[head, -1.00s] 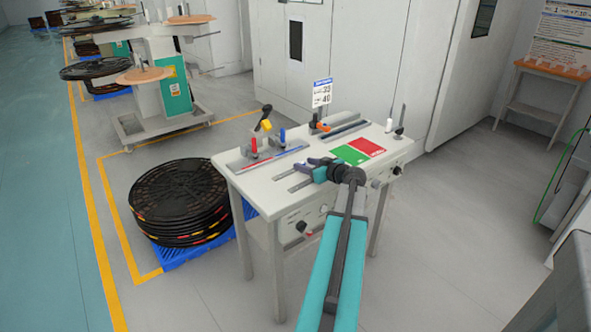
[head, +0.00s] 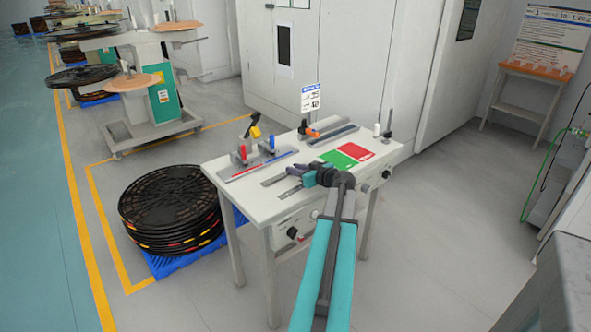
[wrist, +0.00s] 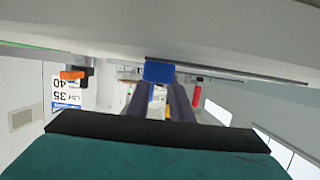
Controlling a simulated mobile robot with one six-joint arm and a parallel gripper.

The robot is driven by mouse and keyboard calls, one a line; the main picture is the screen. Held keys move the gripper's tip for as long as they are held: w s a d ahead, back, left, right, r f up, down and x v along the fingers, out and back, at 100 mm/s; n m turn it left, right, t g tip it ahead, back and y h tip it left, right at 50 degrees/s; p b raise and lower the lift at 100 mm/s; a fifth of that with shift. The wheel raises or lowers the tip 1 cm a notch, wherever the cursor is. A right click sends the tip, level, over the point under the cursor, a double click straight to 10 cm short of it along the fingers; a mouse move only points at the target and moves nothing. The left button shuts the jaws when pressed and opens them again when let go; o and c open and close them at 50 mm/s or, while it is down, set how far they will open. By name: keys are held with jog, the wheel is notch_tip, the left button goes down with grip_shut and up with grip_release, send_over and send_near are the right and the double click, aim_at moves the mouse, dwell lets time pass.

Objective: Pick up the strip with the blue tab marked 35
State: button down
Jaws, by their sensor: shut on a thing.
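My gripper (head: 298,169) is low over the front of the white rewind table, at the near ends of two dark metal strips or slots (head: 273,181). In the wrist view a blue tab (wrist: 159,72) sits between the tips of my dark fingers, and my gripper is shut on it. No number can be read on the tab. A thin grey strip (wrist: 240,76) runs right from the tab along the pale table surface. Whether it is lifted clear of the table cannot be told.
On the table (head: 238,193) are a green card (head: 338,160), a red card (head: 357,151), a red-and-blue lever fixture (head: 254,150) and a sign reading 35 and 40 (head: 311,98). Black reels (head: 170,205) are stacked on a blue pallet at left. Floor at right is clear.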

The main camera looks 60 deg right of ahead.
jog(key=shift+r+p, duration=1.6)
jog(key=shift+p, duration=0.8)
jog(key=s+a+r+p, duration=0.1)
jog(key=s+a+p, duration=0.7)
jog(key=s+a, duration=0.2)
jog(key=shift+s+a+p, duration=0.35)
jog(key=shift+a+p, duration=0.05)
jog(key=shift+a, duration=0.6)
